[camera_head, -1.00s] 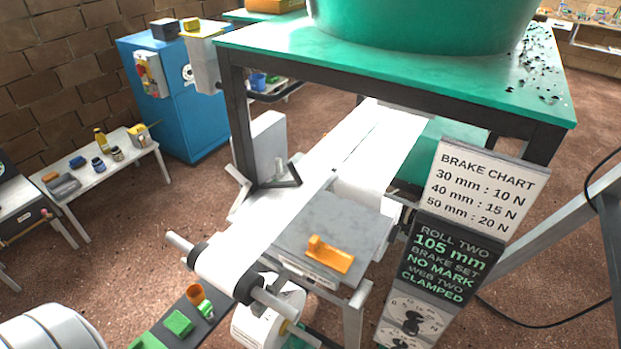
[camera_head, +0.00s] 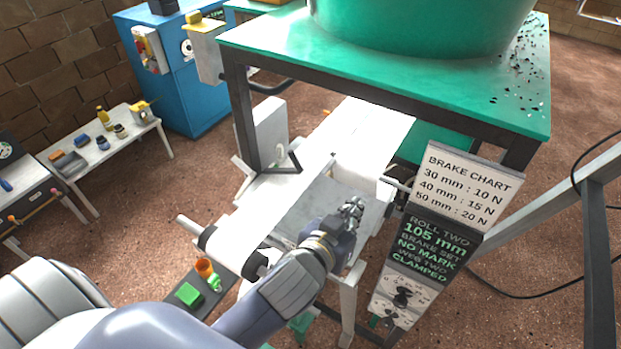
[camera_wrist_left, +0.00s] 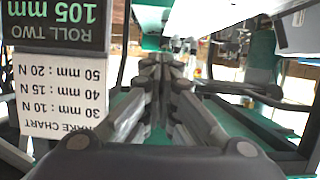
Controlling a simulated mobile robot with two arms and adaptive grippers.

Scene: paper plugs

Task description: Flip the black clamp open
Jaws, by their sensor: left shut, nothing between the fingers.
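My left gripper (camera_head: 353,208) is over the grey plate beside the white paper web (camera_head: 290,185), its fingers together and empty. It also shows in the left wrist view (camera_wrist_left: 168,62), with the fingers pointing away from the camera and nothing between them. I cannot make out the black clamp for certain in either view; my left arm covers part of the plate and the machine's front. My right gripper is not in view.
A sign board (camera_head: 440,220) stands close right of the gripper; it also shows in the left wrist view (camera_wrist_left: 60,90). A green table (camera_head: 480,85) carrying a large green drum (camera_head: 420,25) stands over the web. A roller (camera_head: 235,245) is at the web's front end.

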